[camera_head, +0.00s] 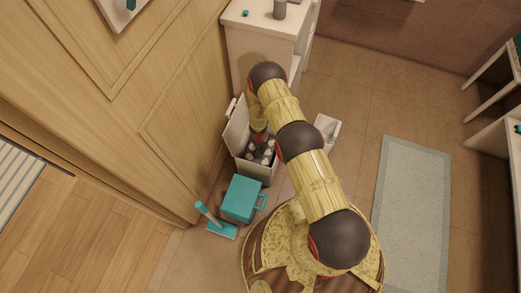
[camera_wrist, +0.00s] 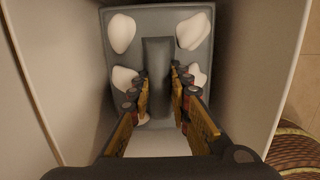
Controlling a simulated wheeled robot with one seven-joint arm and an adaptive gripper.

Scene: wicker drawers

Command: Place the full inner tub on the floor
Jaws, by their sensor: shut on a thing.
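The dark grey inner tub (camera_wrist: 152,22) sits inside the white bin and holds several white crumpled pieces (camera_wrist: 122,33). Its grey handle bar (camera_wrist: 158,70) runs down the middle in the wrist view. My gripper (camera_wrist: 160,85) has a finger on each side of this bar and is shut on it. In the head view the white bin (camera_head: 251,167) stands on the floor by the wooden wall, its lid (camera_head: 236,126) tilted open. My gripper (camera_head: 260,143) reaches down into it, and the white pieces show around it. The tub's lower part is hidden by the bin walls.
A teal box (camera_head: 240,198) and a teal brush with dustpan (camera_head: 221,229) are close in front of the bin. A white cabinet (camera_head: 262,46) stands behind it. A small white container (camera_head: 327,130) is to the right. Tiled floor (camera_head: 357,120) is bare beside the pale rug (camera_head: 413,210).

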